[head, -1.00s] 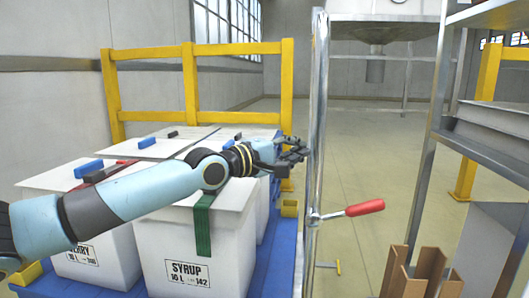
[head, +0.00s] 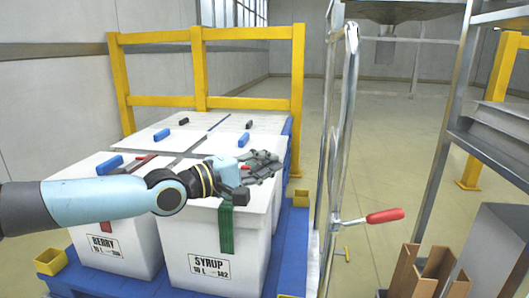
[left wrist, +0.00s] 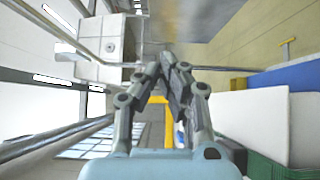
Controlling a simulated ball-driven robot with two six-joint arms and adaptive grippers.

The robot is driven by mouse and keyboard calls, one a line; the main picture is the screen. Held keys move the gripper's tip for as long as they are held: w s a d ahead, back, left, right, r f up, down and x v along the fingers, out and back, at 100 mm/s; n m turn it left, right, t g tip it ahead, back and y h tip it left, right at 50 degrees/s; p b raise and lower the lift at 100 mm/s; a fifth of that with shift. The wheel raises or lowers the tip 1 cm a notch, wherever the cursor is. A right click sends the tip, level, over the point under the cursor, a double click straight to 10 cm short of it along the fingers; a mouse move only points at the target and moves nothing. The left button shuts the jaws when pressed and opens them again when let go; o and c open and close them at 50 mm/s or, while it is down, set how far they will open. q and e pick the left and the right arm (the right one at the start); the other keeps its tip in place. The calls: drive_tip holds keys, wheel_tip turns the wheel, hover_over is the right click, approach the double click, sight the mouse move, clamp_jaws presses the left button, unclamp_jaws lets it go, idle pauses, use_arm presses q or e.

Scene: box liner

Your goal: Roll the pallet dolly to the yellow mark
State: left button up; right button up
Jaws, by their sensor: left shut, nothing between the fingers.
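The blue pallet dolly (head: 292,237) stands at the left in the head view, loaded with several white lidded boxes. The front boxes read BERRY (head: 108,250) and SYRUP (head: 208,270). My right gripper is not in view. The dolly's wheels are hidden.
A steel post (head: 340,130) with a red handle (head: 384,216) stands right of the dolly. A yellow rail (head: 200,72) stands behind the boxes. Metal shelving (head: 490,120) and brown cardboard pieces (head: 425,272) are at the right. Open floor lies beyond the post.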

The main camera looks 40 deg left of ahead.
use_arm(q)
drive_tip(key=shift+o, duration=1.1)
drive_tip(key=shift+s+r+p, duration=0.25)
drive_tip(key=shift+s+p, duration=0.05)
drive_tip(key=o, duration=0.7)
drive_tip(key=s+d+r+m+p, duration=0.2)
drive_tip(key=d+r+m+p, duration=0.4)
drive_tip(key=r+p, duration=0.3)
drive_tip(key=shift+s+d+m+t+y+p, duration=0.2)
drive_tip(key=shift+d+m+t+y+p, duration=0.15)
drive_tip(key=shift+m, duration=0.45)
drive_tip(key=m+y+p, duration=0.3)
drive_tip(key=m+p, duration=0.5)
approach(346, 86)
drive_tip(key=w+b, duration=0.1)
drive_tip(key=w, duration=0.4)
drive_tip(key=w+b, duration=0.1)
drive_tip(key=w, duration=0.5)
drive_tip(key=shift+w+d+r, duration=0.15)
drive_tip(key=shift+r, duration=0.05)
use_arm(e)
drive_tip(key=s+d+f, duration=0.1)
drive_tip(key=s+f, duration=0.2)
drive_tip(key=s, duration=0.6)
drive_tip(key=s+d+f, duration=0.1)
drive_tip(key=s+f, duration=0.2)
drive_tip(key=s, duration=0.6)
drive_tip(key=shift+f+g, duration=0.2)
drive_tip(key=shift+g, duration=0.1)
